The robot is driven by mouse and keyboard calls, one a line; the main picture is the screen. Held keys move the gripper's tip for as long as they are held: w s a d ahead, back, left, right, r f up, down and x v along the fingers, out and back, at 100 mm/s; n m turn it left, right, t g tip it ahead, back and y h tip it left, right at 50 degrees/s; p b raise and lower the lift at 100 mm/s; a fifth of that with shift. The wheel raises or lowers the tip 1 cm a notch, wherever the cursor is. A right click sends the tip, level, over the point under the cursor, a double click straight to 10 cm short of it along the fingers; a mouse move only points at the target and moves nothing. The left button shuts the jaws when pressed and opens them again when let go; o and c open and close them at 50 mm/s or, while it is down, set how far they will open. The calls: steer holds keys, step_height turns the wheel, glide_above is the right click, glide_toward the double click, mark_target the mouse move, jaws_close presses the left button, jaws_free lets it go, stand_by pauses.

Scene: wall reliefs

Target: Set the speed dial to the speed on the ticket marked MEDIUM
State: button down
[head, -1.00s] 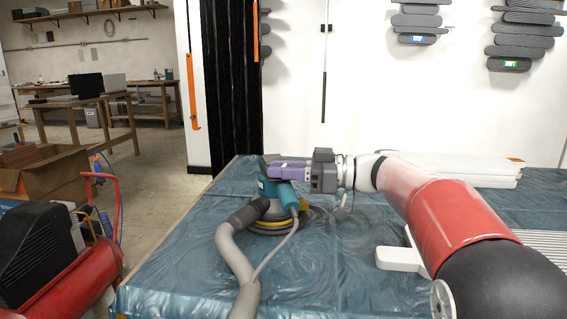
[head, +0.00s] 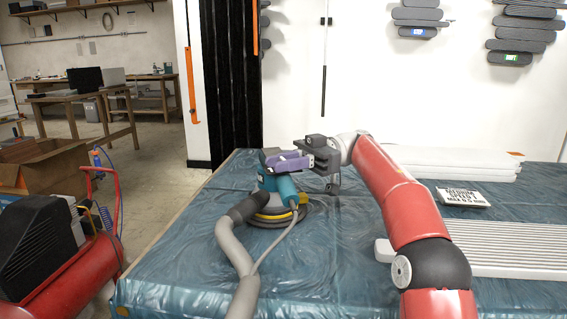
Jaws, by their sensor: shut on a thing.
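The teal sander (head: 283,187) stands on the film-covered table, with a grey hose at its front left. My gripper (head: 273,161) reaches in from the right, its purple fingers at the top of the sander, shut on a small part there. The speed dial itself is hidden by the fingers, so its setting cannot be read.
White boards (head: 450,163) are stacked at the back of the table, and a ribbed white panel (head: 500,250) lies at the right. The grey hose (head: 236,245) crosses the front left. A red compressor (head: 70,270) stands on the floor at left.

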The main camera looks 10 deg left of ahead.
stand_by(0.4)
steer(key=c, duration=1.3)
jaws_free()
